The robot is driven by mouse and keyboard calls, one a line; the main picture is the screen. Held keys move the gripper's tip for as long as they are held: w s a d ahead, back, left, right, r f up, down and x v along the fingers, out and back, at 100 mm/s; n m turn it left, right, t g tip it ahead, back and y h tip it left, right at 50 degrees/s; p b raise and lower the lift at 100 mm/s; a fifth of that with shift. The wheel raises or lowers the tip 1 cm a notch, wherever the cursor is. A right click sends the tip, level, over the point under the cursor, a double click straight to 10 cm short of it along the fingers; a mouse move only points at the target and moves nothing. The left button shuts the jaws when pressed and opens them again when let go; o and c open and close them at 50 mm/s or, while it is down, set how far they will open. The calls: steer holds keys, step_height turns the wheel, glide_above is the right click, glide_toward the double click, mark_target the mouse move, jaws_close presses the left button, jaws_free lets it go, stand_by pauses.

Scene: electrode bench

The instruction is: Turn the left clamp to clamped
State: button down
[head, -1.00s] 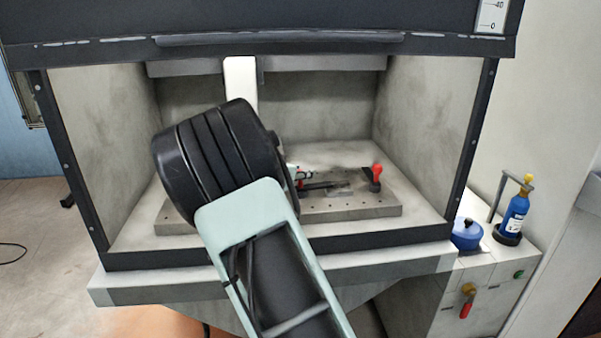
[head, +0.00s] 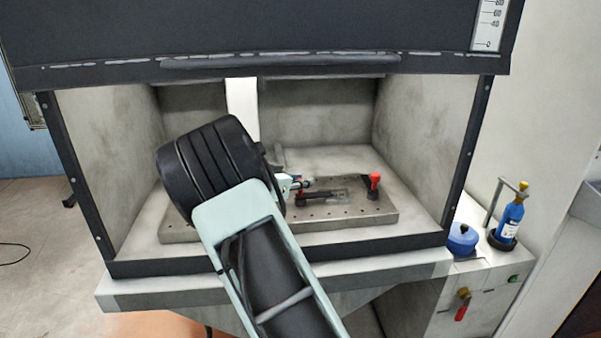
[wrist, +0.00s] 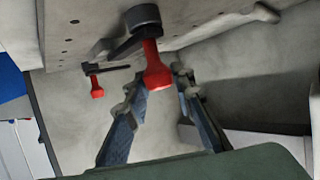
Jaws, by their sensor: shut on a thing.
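The left clamp has a red handle (wrist: 155,68) and a dark round body (wrist: 143,18) in the wrist view. My gripper (wrist: 160,88) has its two fingers on either side of that red handle and is shut on it. In the head view my gripper (head: 297,184) is at the left part of the drilled plate, and my wrist hides much of the left clamp. The right clamp (head: 374,181), with an upright red handle, stands at the plate's right. A second red-handled clamp (wrist: 97,87) shows farther off in the wrist view.
The drilled plate (head: 350,219) lies inside a hood with side walls and a dark sash (head: 280,45) above. A white upright post (head: 242,107) stands behind my wrist. A blue pot (head: 462,240) and blue bottle (head: 511,218) stand outside at right.

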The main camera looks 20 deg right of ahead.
steer(key=shift+r+p, duration=0.1)
steer(key=shift+p, duration=0.2)
steer(key=c, duration=1.6)
jaws_free()
steer(key=shift+a, duration=0.1)
steer(key=v, duration=1.2)
